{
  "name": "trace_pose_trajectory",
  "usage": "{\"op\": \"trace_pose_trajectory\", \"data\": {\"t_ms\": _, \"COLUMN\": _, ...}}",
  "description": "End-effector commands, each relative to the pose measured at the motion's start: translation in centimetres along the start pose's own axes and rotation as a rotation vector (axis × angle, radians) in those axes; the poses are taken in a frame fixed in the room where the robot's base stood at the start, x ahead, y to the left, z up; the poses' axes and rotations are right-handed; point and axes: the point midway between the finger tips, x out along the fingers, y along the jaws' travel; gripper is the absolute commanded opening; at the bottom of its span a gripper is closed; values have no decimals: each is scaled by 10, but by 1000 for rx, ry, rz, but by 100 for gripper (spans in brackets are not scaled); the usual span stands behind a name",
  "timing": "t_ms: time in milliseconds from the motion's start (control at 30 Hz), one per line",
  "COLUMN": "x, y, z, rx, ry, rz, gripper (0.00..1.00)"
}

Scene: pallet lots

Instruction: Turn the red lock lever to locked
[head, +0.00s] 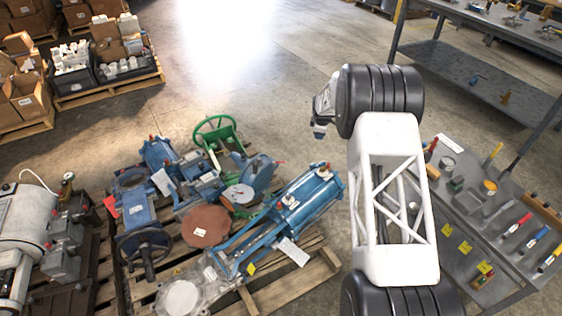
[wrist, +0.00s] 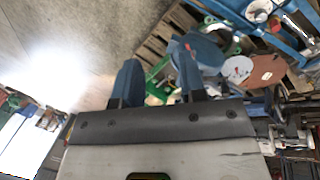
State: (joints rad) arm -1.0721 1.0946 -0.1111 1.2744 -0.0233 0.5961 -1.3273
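No red lock lever can be made out for certain in either view. Small red parts show on the blue actuator cylinder (head: 305,195) at the right of the near pallet, too small to tell what they are. My gripper (head: 320,130) is in the air above the floor, beyond and above that cylinder, partly hidden by my arm. In the wrist view my gripper (wrist: 157,78) has its two blue fingers apart with nothing held between them. A green handwheel (head: 215,132) stands on the pallet's far side; green parts show behind the fingers.
The wooden pallet (head: 245,298) is crowded with valves, a rusty-brown disc (head: 205,226) and a blue valve body (head: 135,205). A grey workbench (head: 468,205) with tools stands right. Pallets with boxes (head: 105,65) stand back left. The floor (head: 260,95) between is clear.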

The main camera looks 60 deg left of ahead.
Motion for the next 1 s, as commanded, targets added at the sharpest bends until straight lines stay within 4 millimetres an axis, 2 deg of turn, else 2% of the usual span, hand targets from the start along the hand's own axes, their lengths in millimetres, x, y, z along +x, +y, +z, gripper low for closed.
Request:
{"op": "trace_pose_trajectory", "data": {"t_ms": 33, "x": 17, "y": -4, "z": -18, "rx": -29, "ry": 4, "rz": -2, "gripper": 38}}
{"op": "trace_pose_trajectory", "data": {"t_ms": 300, "x": 90, "y": -28, "z": -95, "rx": -177, "ry": 23, "rz": -2, "gripper": 38}}
{"op": "trace_pose_trajectory", "data": {"t_ms": 500, "x": 134, "y": -47, "z": -141, "rx": -267, "ry": 35, "rz": 1, "gripper": 38}}
{"op": "trace_pose_trajectory", "data": {"t_ms": 700, "x": 155, "y": -58, "z": -164, "rx": -313, "ry": 42, "rz": 3, "gripper": 38}}
{"op": "trace_pose_trajectory", "data": {"t_ms": 1000, "x": 157, "y": -59, "z": -167, "rx": -320, "ry": 42, "rz": 3, "gripper": 38}}
